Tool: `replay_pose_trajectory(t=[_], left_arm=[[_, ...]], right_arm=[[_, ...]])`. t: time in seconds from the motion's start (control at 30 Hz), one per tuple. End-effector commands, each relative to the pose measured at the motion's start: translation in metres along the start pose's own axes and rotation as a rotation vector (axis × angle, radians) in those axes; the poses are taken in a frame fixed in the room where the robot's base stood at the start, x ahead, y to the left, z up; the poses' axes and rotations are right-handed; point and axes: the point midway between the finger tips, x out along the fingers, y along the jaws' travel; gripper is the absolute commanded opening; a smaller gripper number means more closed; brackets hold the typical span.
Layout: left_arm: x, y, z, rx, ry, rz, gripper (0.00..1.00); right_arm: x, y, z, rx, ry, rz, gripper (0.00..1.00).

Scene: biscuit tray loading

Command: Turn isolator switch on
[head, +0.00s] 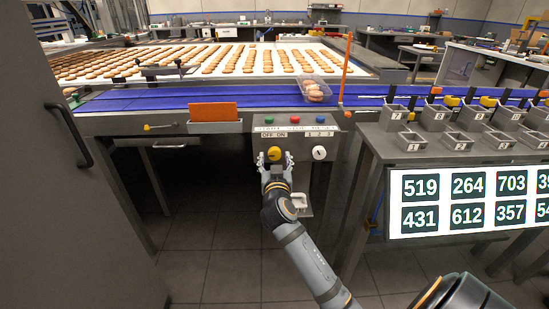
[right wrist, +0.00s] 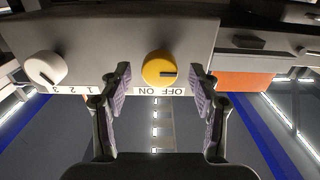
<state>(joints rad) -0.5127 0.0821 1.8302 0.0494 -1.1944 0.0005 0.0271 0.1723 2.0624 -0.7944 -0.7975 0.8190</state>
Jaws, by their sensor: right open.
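The isolator switch is a yellow round knob (head: 274,153) on a grey control box below the conveyor, with an OFF ON label (head: 274,135) above it. It shows upside down in the right wrist view (right wrist: 158,66), where its dark mark points right, to the OFF side. My right gripper (head: 275,162) is open at the knob. In the right wrist view its fingers (right wrist: 160,76) stand on either side of the knob, with a gap visible on both sides. My left gripper is not in view.
A white knob (head: 319,153) with a 1 2 3 label sits right of the yellow one. Green, red and blue buttons (head: 295,120) are above. An orange plate (head: 213,112) is at left. A bench with numbered metal bins (head: 432,118) and a number display (head: 470,200) stands right.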

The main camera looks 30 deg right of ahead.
Motion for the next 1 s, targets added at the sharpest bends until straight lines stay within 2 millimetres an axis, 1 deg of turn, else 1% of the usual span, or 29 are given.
replay_pose_trajectory(t=[0.03, 0.13, 0.4, 0.8, 1.0], left_arm=[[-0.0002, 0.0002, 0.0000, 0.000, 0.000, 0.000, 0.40], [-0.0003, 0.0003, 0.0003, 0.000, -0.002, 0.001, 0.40], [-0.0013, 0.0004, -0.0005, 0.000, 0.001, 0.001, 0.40], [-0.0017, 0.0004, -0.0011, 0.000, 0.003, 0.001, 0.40], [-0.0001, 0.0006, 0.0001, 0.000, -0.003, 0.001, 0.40]], right_arm=[[0.0058, 0.0002, -0.0006, -0.001, 0.002, 0.001, 0.62], [0.0118, 0.0004, -0.0003, -0.001, 0.001, 0.001, 0.62], [0.0134, 0.0002, 0.0001, 0.000, 0.000, 0.000, 0.62], [0.0131, 0.0002, 0.0002, 0.000, 0.000, 0.000, 0.08], [0.0130, 0.0001, 0.0009, 0.012, 0.000, 0.000, 0.07]])
